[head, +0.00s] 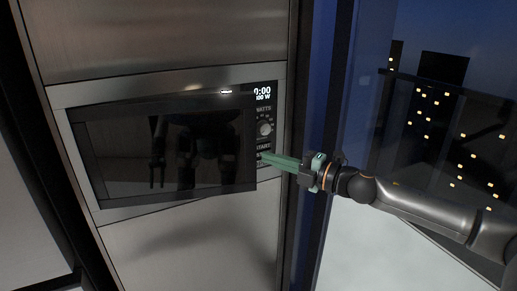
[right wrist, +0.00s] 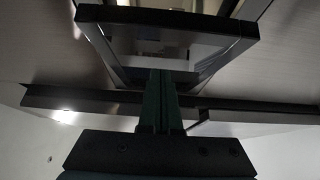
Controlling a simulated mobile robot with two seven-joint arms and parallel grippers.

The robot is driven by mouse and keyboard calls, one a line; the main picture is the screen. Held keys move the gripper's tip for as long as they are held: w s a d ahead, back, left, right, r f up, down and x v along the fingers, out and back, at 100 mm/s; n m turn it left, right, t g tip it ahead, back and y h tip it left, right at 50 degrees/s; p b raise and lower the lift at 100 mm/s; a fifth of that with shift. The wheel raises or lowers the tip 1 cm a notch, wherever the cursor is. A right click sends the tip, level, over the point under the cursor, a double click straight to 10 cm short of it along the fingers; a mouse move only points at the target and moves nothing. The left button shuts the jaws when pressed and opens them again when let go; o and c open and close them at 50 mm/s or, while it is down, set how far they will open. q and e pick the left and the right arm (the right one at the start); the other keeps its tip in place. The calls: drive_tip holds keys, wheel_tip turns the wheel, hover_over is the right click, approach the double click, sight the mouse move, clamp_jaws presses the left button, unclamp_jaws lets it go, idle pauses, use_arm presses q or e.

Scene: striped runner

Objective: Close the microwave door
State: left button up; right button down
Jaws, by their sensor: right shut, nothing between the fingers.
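The built-in microwave (head: 264,200) sits in a tall metal cabinet in the head view. Its dark glass door (head: 150,150) appears slightly ajar, its right edge standing out in front of the control panel (head: 264,110). The door also shows from close by in the right wrist view (right wrist: 165,20). My right gripper (head: 263,157) has green fingers, shut and empty, with the tips beside the door's right edge, over the lower control panel. I cannot tell whether they touch the door. The fingers also show in the right wrist view (right wrist: 160,75). My left gripper is out of view.
Smooth metal panels lie above (head: 160,40) and below (head: 190,245) the microwave. A dark window frame (head: 325,110) stands close to the right of the cabinet, with a night city beyond the glass. My reflection shows in the door glass.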

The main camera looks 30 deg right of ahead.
drive_tip(key=shift+w+p, duration=1.85)
drive_tip(key=shift+w, duration=1.4)
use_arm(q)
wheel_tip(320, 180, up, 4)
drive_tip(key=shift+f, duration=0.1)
